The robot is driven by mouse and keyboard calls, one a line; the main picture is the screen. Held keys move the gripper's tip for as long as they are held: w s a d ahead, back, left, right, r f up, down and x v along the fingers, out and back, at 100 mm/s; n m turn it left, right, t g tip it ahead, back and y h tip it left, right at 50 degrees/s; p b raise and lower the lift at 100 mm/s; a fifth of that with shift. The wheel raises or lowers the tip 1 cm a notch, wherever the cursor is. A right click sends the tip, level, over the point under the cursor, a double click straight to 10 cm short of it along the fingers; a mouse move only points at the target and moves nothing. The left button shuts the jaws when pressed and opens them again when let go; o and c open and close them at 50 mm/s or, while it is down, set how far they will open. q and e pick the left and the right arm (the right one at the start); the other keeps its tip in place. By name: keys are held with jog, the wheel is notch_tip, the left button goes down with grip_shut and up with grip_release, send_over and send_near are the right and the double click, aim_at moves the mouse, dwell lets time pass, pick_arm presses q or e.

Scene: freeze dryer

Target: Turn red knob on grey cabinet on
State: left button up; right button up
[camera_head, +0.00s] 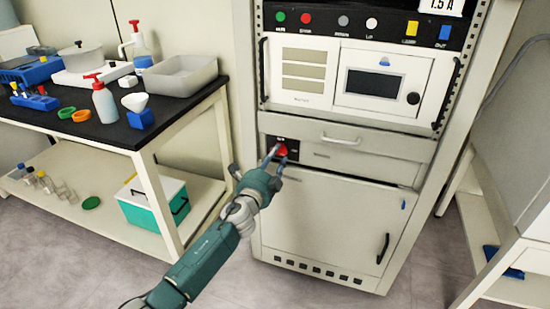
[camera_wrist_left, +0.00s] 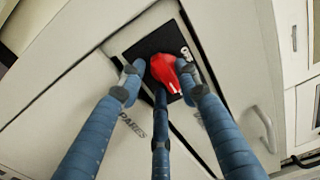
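The grey cabinet (camera_head: 330,215) stands right of centre in the head view. Its red knob (camera_head: 282,150) sits on a small black panel (camera_head: 296,152) left of the drawer front. In the left wrist view the red knob (camera_wrist_left: 165,72) has a light mark near its lower right edge. My left gripper (camera_head: 276,154) reaches the knob from the front. In the left wrist view its three blue fingers (camera_wrist_left: 160,84) stand spread around the knob, tips close to it, with a narrow gap visible at the left. Contact on the right is unclear. My right gripper is out of view.
Above the drawer (camera_head: 340,139) is a white unit with a dark screen (camera_head: 376,86) and a row of coloured buttons. A black-topped bench (camera_head: 75,128) with bottles, a grey tray (camera_head: 180,76) and a teal box (camera_head: 150,208) stands left. Floor in front is clear.

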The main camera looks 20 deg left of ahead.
pick_arm(q)
jog(key=shift+s, duration=0.1)
jog(key=s, duration=1.1)
jog(key=shift+s+a, duration=0.25)
jog(key=shift+s, duration=0.15)
